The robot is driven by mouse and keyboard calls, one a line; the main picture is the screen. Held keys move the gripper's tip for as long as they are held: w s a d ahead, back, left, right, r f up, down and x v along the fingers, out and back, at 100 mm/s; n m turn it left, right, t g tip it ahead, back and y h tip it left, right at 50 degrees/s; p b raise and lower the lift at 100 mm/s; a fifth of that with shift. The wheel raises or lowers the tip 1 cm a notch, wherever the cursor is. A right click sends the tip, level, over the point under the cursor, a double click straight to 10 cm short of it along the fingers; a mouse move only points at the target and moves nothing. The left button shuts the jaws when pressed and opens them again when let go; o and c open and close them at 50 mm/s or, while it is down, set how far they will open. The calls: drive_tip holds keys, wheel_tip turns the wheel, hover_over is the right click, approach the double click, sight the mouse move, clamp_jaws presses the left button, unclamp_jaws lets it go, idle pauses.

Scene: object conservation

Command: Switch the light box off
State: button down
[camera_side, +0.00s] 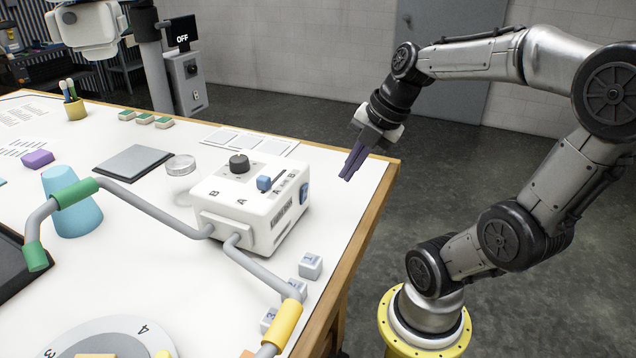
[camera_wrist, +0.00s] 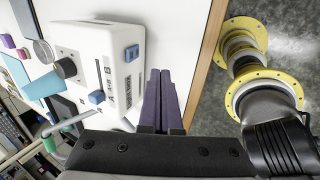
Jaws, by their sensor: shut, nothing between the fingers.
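A white box (camera_side: 249,203) with rounded edges stands on the table near its right edge; I take it to be the light box. It carries a black knob (camera_side: 239,162), a blue slider (camera_side: 264,183) in a slot marked A and B, and a blue button (camera_side: 303,194) on its right side. The button also shows in the wrist view (camera_wrist: 131,52). My gripper (camera_side: 349,172) is shut and empty, fingers pointing down, to the right of the box and apart from it. No lit lamp is clear on the box.
Two grey pipes with green (camera_side: 75,193) and yellow (camera_side: 283,325) sleeves run from the box's front. Small numbered cubes (camera_side: 311,265) lie beside it. A turquoise cup (camera_side: 70,200) stands left. A black sign (camera_side: 182,38) behind the table reads OFF.

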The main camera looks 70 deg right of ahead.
sight(306, 194)
drive_tip(key=x, duration=0.6)
drive_tip(key=shift+w+f, duration=0.25)
drive_tip(key=shift+f, duration=0.05)
drive_tip(key=shift+w+r, duration=0.25)
drive_tip(key=shift+w, duration=0.9)
drive_tip(key=shift+w+r, duration=0.15)
drive_tip(key=shift+w, duration=0.5)
drive_tip(key=shift+w+g, duration=0.4)
drive_tip(key=shift+s, duration=0.1)
drive_tip(key=shift+r, duration=0.15)
drive_tip(key=shift+r, duration=0.75)
